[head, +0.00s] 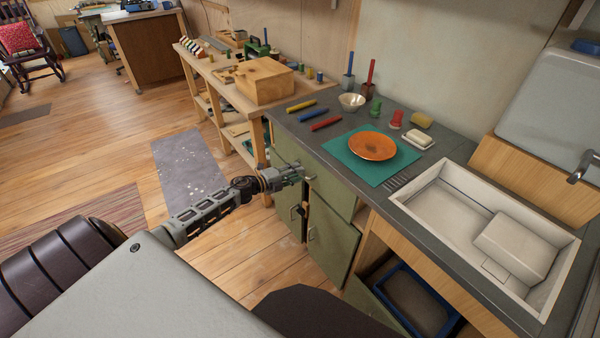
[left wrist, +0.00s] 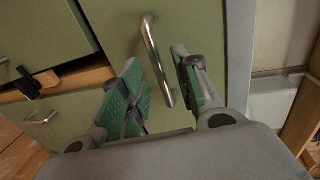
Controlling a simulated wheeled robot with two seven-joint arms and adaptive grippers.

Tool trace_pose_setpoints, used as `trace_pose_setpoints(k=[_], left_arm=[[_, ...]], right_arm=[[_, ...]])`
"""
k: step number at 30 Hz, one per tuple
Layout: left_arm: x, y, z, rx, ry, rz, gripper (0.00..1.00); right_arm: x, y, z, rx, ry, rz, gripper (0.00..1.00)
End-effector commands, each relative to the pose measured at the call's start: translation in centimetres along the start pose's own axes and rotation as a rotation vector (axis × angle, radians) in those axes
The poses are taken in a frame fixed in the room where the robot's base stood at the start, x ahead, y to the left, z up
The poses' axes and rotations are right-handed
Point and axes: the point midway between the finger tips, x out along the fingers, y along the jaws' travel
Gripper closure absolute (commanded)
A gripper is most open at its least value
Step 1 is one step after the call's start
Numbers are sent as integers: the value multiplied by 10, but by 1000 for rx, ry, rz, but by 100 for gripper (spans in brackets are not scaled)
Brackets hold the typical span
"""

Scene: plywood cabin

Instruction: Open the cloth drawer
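The green cabinet under the counter has an upper drawer front (head: 335,187) and a door (head: 328,238) below it. I cannot tell from any label which front is the cloth drawer. My left gripper (head: 297,174) is at the upper drawer front, which appears closed. In the left wrist view, a silver bar handle (left wrist: 157,60) stands on a green front (left wrist: 205,25). My left gripper (left wrist: 160,88) has its green-padded fingers apart, one on each side of the handle's lower part. I cannot tell whether either finger touches it. My right gripper is not in view.
The counter holds a teal mat (head: 348,163) with an orange plate (head: 372,146), and a white sink (head: 460,220). A blue-rimmed crate (head: 380,283) is below the sink. A wooden workbench (head: 222,88) stands beyond the cabinet. The floor (head: 235,250) before the cabinet is clear.

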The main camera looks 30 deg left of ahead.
Motion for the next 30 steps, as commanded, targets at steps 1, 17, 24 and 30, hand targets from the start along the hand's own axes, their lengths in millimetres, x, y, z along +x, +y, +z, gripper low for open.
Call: trace_pose_setpoints(k=[1, 17, 24, 30], left_arm=[[4, -1, 0, 0, -1, -2, 68], [26, 0, 0, 0, 0, 0, 68], [26, 0, 0, 0, 0, 0, 68], [26, 0, 0, 0, 0, 0, 89]], right_arm=[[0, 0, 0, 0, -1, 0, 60], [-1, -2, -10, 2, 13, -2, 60], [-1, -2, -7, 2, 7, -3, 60], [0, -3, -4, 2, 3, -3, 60]])
